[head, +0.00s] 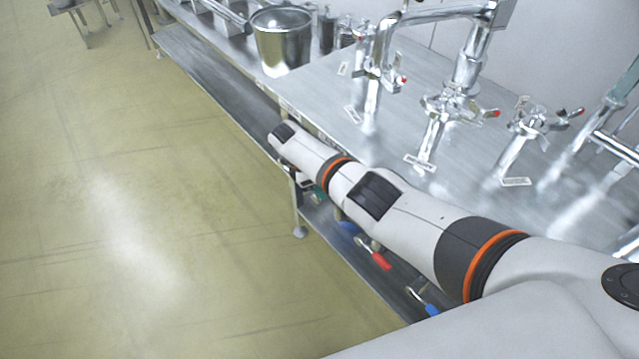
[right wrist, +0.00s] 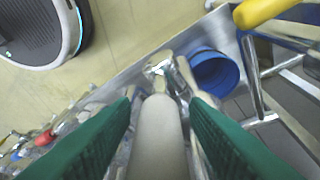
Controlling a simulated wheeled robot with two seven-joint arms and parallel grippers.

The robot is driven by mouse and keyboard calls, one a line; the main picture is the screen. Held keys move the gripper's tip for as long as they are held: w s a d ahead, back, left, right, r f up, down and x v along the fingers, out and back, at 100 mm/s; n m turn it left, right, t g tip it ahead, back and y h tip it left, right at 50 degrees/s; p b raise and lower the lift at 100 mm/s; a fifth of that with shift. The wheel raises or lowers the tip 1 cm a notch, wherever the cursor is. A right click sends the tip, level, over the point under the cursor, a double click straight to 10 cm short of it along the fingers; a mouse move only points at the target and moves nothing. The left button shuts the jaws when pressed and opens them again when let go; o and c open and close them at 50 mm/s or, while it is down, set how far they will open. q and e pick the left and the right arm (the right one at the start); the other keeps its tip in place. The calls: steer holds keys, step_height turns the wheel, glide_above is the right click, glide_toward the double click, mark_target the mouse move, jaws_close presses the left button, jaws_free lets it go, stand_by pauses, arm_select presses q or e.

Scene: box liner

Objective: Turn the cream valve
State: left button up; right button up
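The cream valve's handle (right wrist: 158,135) runs up the middle of the right wrist view, with a metal valve body (right wrist: 160,68) at its far end. My right gripper (right wrist: 160,98) has its two green fingers on either side of the handle. Narrow gaps show between fingers and handle, so it looks open around it, not clamped. In the head view my right arm comes in from the right and hides the cream valve and nearly all of this gripper. My left gripper is not in view.
A red-handled valve (head: 374,255) and a blue-handled valve (head: 423,302) are on the lower shelf. In the right wrist view a yellow handle (right wrist: 262,11) and a blue round object (right wrist: 212,72) are close by. Metal taps (head: 462,100) and a pot (head: 282,42) stand on the steel table above.

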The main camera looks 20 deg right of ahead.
steer(key=shift+r, duration=0.1)
steer(key=p+v, duration=0.2)
steer(key=v, duration=1)
